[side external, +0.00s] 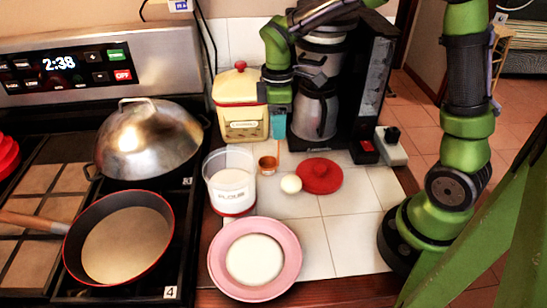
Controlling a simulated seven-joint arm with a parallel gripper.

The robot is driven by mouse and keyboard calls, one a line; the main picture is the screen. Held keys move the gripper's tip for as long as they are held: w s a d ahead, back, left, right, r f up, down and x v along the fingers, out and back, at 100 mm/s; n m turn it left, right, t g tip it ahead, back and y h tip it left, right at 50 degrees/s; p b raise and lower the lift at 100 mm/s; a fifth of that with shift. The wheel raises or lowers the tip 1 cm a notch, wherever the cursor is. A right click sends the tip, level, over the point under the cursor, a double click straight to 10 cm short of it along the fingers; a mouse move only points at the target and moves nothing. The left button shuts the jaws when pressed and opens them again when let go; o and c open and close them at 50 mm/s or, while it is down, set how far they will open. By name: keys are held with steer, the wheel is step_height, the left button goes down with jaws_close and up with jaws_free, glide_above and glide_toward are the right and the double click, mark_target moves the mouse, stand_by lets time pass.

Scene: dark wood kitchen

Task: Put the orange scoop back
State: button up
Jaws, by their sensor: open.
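The small orange scoop (268,164) sits on the white tiled counter, just right of the open flour container (231,193). A thin orange strip, apparently its handle, rises behind it toward my gripper. The flour container is clear-white, labelled, with a red base and white contents. My gripper (279,126) is open and points down just above the scoop, in front of the coffee maker. Its fingertips are small and partly unclear, so I cannot tell whether they touch the handle. A round red lid (321,173) lies on the counter right of the scoop.
A white egg-like ball (291,184) lies beside the red lid. A cream canister (239,103) and a black coffee maker (371,85) stand behind. A pink bowl (287,277) is in front. The stove at left holds a pan (165,217) and a domed lid (150,140). The front-right tiles are clear.

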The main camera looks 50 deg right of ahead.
step_height(320, 180, up, 7)
steer(key=shift+r, duration=0.2)
steer(key=shift+s+r, duration=0.15)
steer(key=shift+r, duration=0.2)
steer(key=s+a+r+m+t+y, duration=0.2)
steer(key=s+m+t, duration=0.5)
steer(key=s+m, duration=0.6)
steer(key=shift+v, duration=0.9)
